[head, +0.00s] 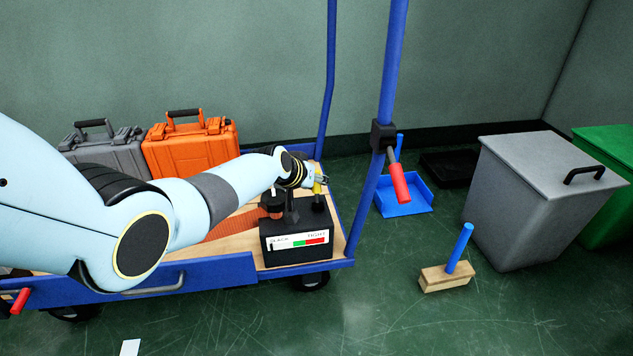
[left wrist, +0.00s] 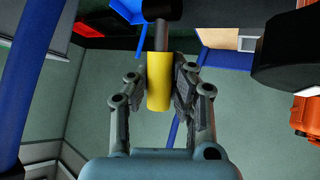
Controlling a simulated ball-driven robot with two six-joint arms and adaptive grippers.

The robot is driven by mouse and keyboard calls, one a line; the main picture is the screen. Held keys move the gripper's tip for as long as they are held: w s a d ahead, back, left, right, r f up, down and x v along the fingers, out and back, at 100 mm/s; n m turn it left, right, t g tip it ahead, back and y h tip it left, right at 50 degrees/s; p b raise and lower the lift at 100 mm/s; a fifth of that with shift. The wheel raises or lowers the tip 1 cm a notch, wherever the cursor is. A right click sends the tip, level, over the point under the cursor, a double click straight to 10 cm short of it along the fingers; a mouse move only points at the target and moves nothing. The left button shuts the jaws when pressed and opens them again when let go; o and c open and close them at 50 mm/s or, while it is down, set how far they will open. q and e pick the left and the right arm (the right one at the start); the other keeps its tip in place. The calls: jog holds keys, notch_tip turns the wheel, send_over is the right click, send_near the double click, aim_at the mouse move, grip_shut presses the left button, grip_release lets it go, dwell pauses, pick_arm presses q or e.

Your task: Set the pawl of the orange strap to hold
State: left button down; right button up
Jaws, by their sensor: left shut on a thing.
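The orange strap (head: 232,226) lies across the wooden deck of a blue cart and runs to a black tensioner box (head: 297,250). The box has an orange-brown drum at its left and a front gauge marked SLACK and TIGHT, with a dark mark near the SLACK end. My left gripper (head: 319,181) is above the box, shut on a yellow-gripped lever (head: 317,188). In the left wrist view, the yellow grip (left wrist: 159,84) sits between both fingers, with a grey rod and dark end beyond it. The pawl itself is not distinguishable. My right gripper is not in view.
An orange case (head: 190,150) and a grey case (head: 103,150) stand at the cart's back. A blue post (head: 392,60) with a red handle (head: 398,182) rises right of the box. A grey bin (head: 540,200), a blue dustpan (head: 405,197) and a brush (head: 447,276) are on the floor.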

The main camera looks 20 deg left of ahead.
pick_arm(q)
jog(key=shift+s+f, duration=0.1)
jog(key=shift+f, duration=0.05)
jog(key=c, duration=1.1)
grip_release()
jog(key=v, duration=1.2)
